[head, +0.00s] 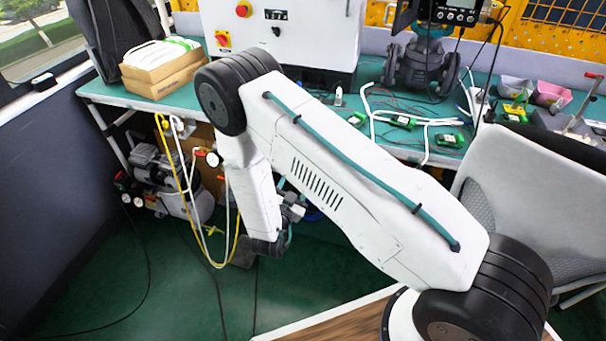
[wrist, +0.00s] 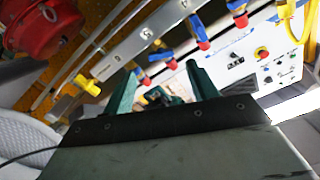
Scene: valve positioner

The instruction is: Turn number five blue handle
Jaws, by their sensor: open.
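In the wrist view a slanted metal rail (wrist: 150,30) carries small printed marks, too small to read surely. Below it is a row of several blue and red handles, one nearest my fingers (wrist: 141,74), another (wrist: 169,60), a third (wrist: 200,38) and one at the top right (wrist: 238,13). I cannot tell which is number five. My gripper (wrist: 162,80) is open, with its two green fingers apart and pointing toward the row. I see nothing held between them. The handles do not show in the head view.
A white panel (wrist: 285,75) with a red and yellow knob is at the right in the wrist view. A red round body (wrist: 45,25) and a yellow handle (wrist: 87,84) are at the left. In the head view a green-topped bench (head: 110,90) and a compressor (head: 150,165) stand beyond my arm.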

